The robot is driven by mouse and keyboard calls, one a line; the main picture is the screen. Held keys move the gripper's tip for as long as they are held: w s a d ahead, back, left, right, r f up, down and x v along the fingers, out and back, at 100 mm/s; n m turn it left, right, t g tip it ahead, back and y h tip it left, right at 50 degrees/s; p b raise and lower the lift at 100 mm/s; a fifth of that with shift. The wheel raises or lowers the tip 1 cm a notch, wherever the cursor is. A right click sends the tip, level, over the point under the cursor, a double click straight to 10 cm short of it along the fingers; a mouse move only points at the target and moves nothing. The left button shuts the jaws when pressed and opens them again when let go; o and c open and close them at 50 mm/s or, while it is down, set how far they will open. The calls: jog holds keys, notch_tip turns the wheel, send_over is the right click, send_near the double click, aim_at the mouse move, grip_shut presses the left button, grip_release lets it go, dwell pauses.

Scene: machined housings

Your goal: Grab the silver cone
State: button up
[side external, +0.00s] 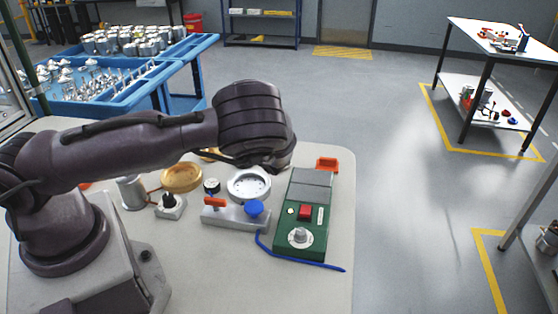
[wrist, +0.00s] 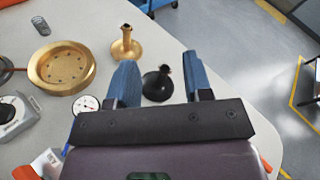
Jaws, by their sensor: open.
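I cannot make out a clear silver cone on the table in either view. In the wrist view a gold, flared part (wrist: 125,47) stands ahead of and left of my gripper (wrist: 161,62). A black, flared part (wrist: 157,87) shows between the two blue fingers, below them on the table. My gripper is open, with nothing visibly held between the fingers. In the side view my wrist hides the fingers and the table behind it. A grey metal cylinder (side external: 131,192) stands at the left there.
A green control box (side external: 304,214), a silver ring fixture (side external: 249,184) and a blue cable (side external: 300,261) lie under and right of my arm. Blue carts hold metal parts.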

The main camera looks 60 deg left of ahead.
jog(key=w+d+m+t, duration=0.1)
jog(key=w+m+t, duration=0.6)
jog(key=w+m, duration=0.25)
notch_tip(320, 180, down, 7)
jog(key=shift+w+d+r, duration=0.1)
jog(key=shift+w+d, duration=0.05)
jog(key=x, duration=0.2)
jog(key=shift+w+a, duration=0.15)
jog(key=shift+a, duration=0.05)
jog(key=shift+w+a, duration=0.15)
jog(key=shift+a, duration=0.05)
jog(key=shift+c, duration=0.2)
jog(key=shift+r, duration=0.1)
grip_shut()
